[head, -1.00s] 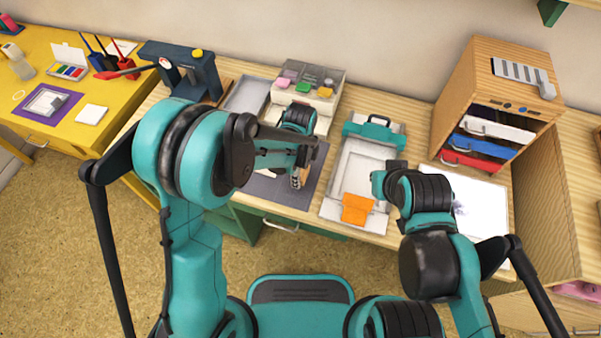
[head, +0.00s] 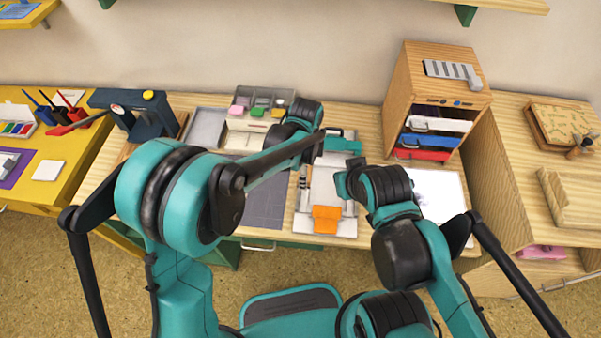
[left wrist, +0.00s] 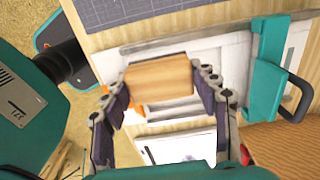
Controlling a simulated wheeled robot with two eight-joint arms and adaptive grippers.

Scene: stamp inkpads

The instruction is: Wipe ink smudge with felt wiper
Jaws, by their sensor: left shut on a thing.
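My left gripper (left wrist: 163,90) is shut on a wooden block (left wrist: 158,77), which appears to be the felt wiper. The block is between both fingers; its underside is hidden. In the head view my left gripper (head: 303,184) hangs over the left edge of the tray-like white press, and the block is hardly visible there. A white board (head: 450,203) with a dark grey smudge (head: 424,189) lies at the right, partly behind my right arm. The board also shows in the left wrist view (left wrist: 168,147), below the block. My right gripper (head: 348,184) is above the press's right side; its fingers are unclear.
The white press (head: 323,190) has a teal handle (head: 341,143) at the back and an orange piece (head: 326,218) at the front. A gridded dark mat (head: 262,198) lies to its left. A wooden drawer cabinet (head: 437,95) stands behind the board; inkpads (head: 259,106) stand at the back.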

